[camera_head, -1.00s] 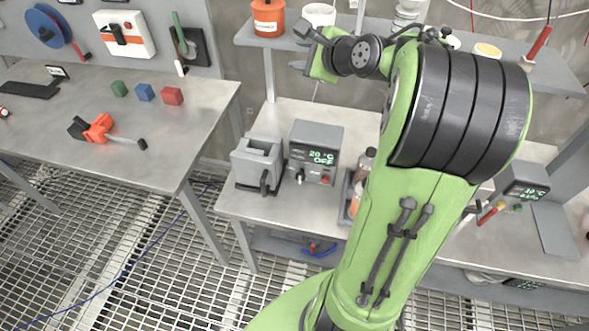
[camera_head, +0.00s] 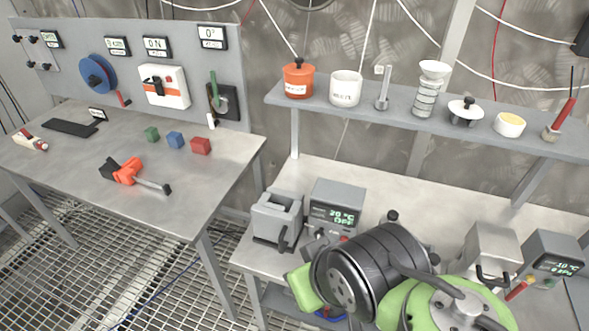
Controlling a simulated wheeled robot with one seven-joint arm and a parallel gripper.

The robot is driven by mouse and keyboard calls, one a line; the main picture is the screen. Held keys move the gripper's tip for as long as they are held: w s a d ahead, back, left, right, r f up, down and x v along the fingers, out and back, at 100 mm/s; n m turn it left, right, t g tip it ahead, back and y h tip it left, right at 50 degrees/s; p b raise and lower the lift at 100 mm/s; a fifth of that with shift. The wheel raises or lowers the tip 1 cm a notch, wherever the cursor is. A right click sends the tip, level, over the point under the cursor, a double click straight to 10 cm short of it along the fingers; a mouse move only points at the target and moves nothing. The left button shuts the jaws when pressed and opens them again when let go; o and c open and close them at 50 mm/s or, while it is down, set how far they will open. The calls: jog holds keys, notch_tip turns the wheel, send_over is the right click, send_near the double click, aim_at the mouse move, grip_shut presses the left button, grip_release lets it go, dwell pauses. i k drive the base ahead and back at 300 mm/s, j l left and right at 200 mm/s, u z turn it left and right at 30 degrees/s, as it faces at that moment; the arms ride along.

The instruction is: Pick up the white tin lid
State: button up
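A white lid with a dark knob (camera_head: 460,107) sits on the wall shelf, to the right of the stacked white-and-grey piece. A darker grey part shows beneath it; I cannot tell what that is. My arm fills the lower middle of the picture, well below the shelf. I make out no gripper fingers, so their state is not shown.
The shelf (camera_head: 390,103) also holds an orange lidded pot (camera_head: 299,80), a metal rod piece (camera_head: 383,88), the stacked piece (camera_head: 425,93), a bowl with yellow contents (camera_head: 510,124) and a red-handled tool (camera_head: 562,118). Grey devices stand on the bench below. The air before the shelf is clear.

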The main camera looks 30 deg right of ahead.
aim_at(466, 109)
jog(key=z, duration=1.85)
